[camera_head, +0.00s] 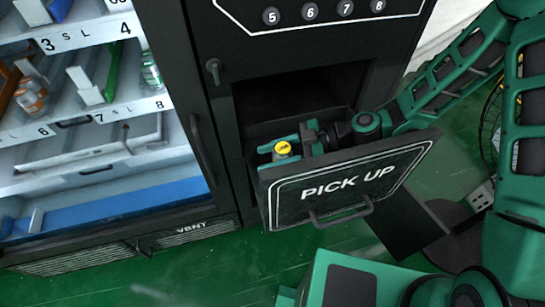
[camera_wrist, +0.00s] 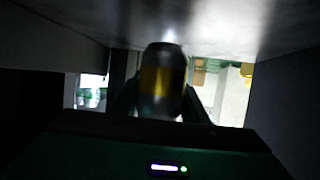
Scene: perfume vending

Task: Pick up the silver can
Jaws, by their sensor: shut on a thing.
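The can (camera_head: 283,149) shows its yellow top just behind the front panel of the pick-up drawer; its lower part is hidden by that panel. In the wrist view the can (camera_wrist: 163,82) looks dark grey and silver with a yellow band, and it stands between the two fingers. My gripper (camera_head: 279,151) reaches into the drawer from the right and is shut on the can. In the wrist view my gripper (camera_wrist: 161,108) has one finger on each side of the can.
The drawer panel (camera_head: 345,180) marked PICK UP is tilted outward, with a handle below. The dark vending machine opening (camera_head: 290,95) is behind it. Shelves with bottles (camera_head: 32,97) stand behind glass on the left. Green floor (camera_head: 200,275) is clear in front.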

